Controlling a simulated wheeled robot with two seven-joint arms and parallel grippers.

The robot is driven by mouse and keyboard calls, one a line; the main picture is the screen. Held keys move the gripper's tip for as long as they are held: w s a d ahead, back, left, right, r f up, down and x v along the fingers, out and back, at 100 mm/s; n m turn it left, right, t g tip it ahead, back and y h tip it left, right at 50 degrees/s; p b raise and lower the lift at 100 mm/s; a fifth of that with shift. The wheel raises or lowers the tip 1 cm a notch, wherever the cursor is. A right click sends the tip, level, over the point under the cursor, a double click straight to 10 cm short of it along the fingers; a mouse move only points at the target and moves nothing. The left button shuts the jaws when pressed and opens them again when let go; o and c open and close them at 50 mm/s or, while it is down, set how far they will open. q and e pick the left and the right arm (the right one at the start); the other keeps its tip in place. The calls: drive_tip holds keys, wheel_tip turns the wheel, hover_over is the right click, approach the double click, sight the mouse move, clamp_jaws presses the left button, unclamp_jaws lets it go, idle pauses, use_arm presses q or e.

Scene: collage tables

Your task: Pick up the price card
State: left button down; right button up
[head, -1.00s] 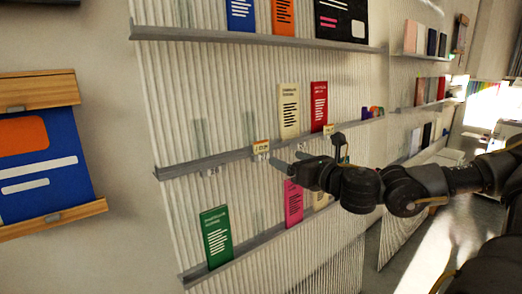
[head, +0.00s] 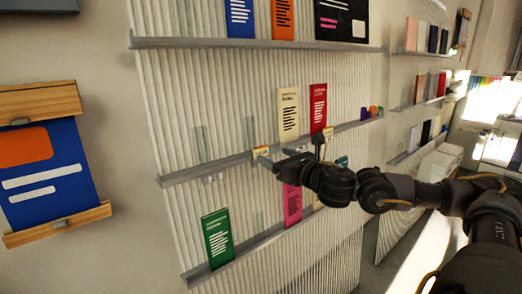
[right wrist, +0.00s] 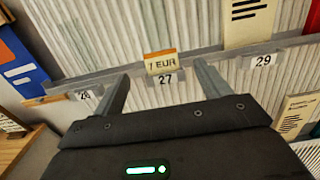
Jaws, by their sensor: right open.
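The price card (right wrist: 161,62) is a small cream card with an orange top edge reading "1 EUR". It stands upright on the grey middle ledge (right wrist: 215,52), above the label 27 (right wrist: 165,78). It also shows in the head view (head: 261,151), partly covered by my gripper. My right gripper (head: 275,158) is open and empty at the ledge, just in front of the card. In the right wrist view its fingers (right wrist: 161,86) are spread to either side, with the card between and beyond their tips. My left gripper is out of view.
A cream booklet (head: 288,112) and a red booklet (head: 318,106) stand on the same ledge to the right. A green booklet (head: 218,236) and a pink booklet (head: 292,205) are on the ledge below. A blue booklet in a wooden holder (head: 45,168) hangs at left.

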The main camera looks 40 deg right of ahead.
sight(261, 147)
drive_tip(key=shift+w, duration=0.15)
drive_tip(key=w+p, duration=0.4)
drive_tip(key=w, duration=0.1)
drive_tip(key=shift+w+d+r, duration=0.1)
drive_tip(key=shift+r, duration=0.05)
drive_tip(key=c, duration=1.1)
